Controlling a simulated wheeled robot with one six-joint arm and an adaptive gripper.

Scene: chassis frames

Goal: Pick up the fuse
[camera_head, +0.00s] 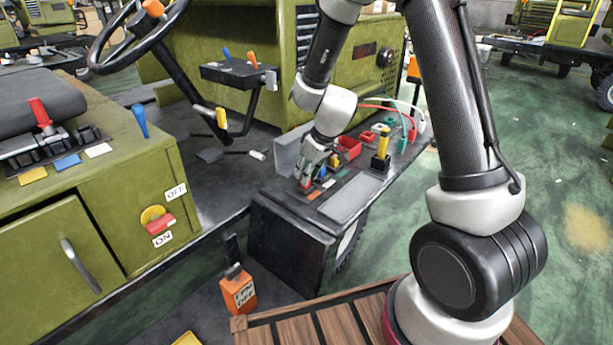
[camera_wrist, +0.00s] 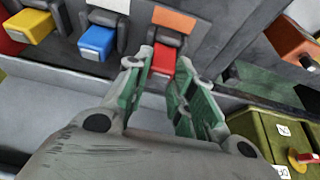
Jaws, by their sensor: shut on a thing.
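A red block (camera_wrist: 163,58), which appears to be the fuse, sits at a dark holder beside an orange label (camera_wrist: 174,20) in the wrist view. My gripper (camera_wrist: 165,72) has its green-padded fingers on either side of the red block and is shut on it. In the head view my gripper (camera_head: 306,177) points down at the dark bench (camera_head: 290,208), with a bit of red showing between its fingers. The fingers partly hide the block. I cannot tell whether it is free of the holder.
A blue block (camera_wrist: 97,40) and a yellow block (camera_wrist: 30,25) stand in neighbouring holders. A black holder with a yellow top (camera_head: 382,148) and a red tray (camera_head: 348,148) stand on the bench. A green cabinet (camera_head: 110,200) with levers is at the left.

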